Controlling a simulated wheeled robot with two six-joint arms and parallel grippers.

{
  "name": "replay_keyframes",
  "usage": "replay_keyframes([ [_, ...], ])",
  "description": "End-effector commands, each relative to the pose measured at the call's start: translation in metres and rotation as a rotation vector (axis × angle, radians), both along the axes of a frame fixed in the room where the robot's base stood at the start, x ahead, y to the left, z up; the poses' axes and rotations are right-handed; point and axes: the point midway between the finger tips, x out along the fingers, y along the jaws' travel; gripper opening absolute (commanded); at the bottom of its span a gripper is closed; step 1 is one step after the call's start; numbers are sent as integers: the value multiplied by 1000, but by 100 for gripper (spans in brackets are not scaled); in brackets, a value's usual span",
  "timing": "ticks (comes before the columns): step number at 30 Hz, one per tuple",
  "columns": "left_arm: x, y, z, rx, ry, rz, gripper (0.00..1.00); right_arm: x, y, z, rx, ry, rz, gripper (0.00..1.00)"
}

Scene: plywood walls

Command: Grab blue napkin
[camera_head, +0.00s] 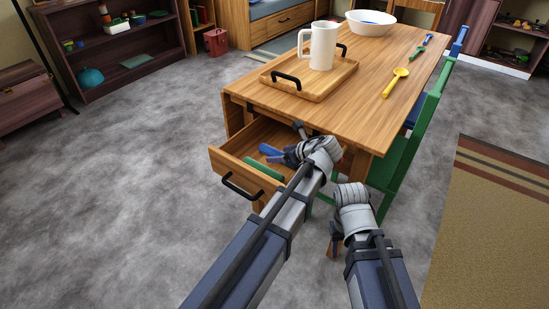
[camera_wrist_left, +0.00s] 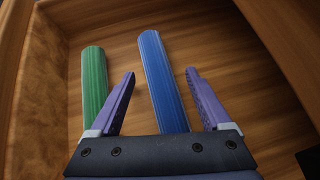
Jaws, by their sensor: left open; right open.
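The blue napkin (camera_wrist_left: 160,75) is a rolled cylinder lying in the open wooden drawer (camera_head: 232,161). It also shows in the head view (camera_head: 268,149), partly beside my left gripper. A green rolled napkin (camera_wrist_left: 95,85) lies to its left in the left wrist view, and also shows in the drawer in the head view (camera_head: 262,168). My left gripper (camera_wrist_left: 161,73) is open over the drawer, its two purple fingers on either side of the blue napkin in the picture, with gaps to both. Whether the fingertips are down at its level is unclear. My right gripper (camera_head: 334,242) is open, low beside the table.
The drawer's front with black handle (camera_head: 241,188) sticks out from the wooden table (camera_head: 360,100). On the table are a tray (camera_head: 327,87), a white mug (camera_head: 322,46), a white bowl (camera_head: 370,24) and a yellow spoon (camera_head: 394,83). A green chair (camera_head: 412,140) stands at the right.

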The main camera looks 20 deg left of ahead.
Motion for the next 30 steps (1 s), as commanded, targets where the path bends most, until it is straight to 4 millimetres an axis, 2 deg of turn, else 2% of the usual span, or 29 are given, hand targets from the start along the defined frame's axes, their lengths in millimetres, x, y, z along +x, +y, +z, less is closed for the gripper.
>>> replay_keyframes([
  [4,0,0,1,0,0,0,79,0,0,1,0,0,0,50],
  [25,0,0,1,0,1,1,1,0,0,1,0,0,0,50],
  [30,0,0,1,0,1,1,0,0,0,1,0,0,0,50],
])
